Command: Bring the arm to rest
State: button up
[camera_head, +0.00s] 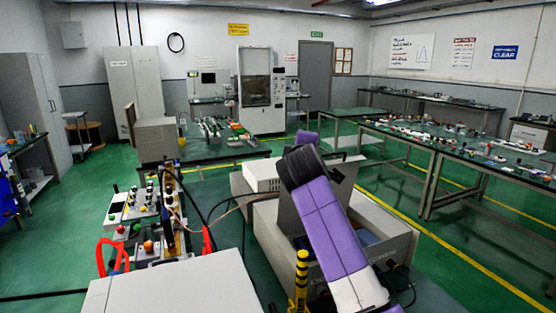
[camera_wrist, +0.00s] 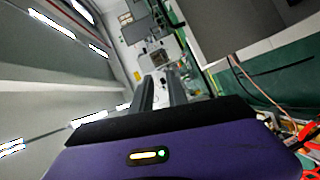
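My purple and dark arm (camera_head: 330,225) rises from the lower right of the head view, tilted up and to the left. Its far end stands in front of the grey equipment, and the gripper fingers are hidden there. In the wrist view my gripper (camera_wrist: 160,86) shows two dark fingers with a narrow gap between them. Nothing is visible between them. The wrist camera view is tilted, with ceiling lights at the left and the far room ahead.
A grey equipment box (camera_head: 380,235) stands close behind my arm. A control panel with coloured knobs (camera_head: 140,215) and red cables is at the left. A cluttered workbench (camera_head: 500,175) stands at the right. Green floor (camera_head: 450,235) is clear between that bench and the equipment.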

jog(key=s+d+f+m+t+y, duration=0.1)
jog(key=s+f+m+t+y, duration=0.4)
jog(key=s+f, duration=1.8)
jog(key=s+d+f+m+g+h, duration=0.1)
jog(key=s+d+f+m+g, duration=0.1)
jog(key=s, duration=1.3)
jog(key=s+d+f+m+g+h, duration=0.1)
jog(key=s+d+m, duration=0.3)
jog(key=s, duration=1.2)
jog(key=s+d+f+m+g+h, duration=0.1)
jog(key=s+d+f+m+g, duration=0.2)
jog(key=s, duration=1.2)
jog(key=d, duration=0.3)
jog(key=shift+s+d+f+m+h+b, duration=0.15)
jog(key=shift+d+f+m+h+b, duration=0.15)
jog(key=shift+f+m+b, duration=0.1)
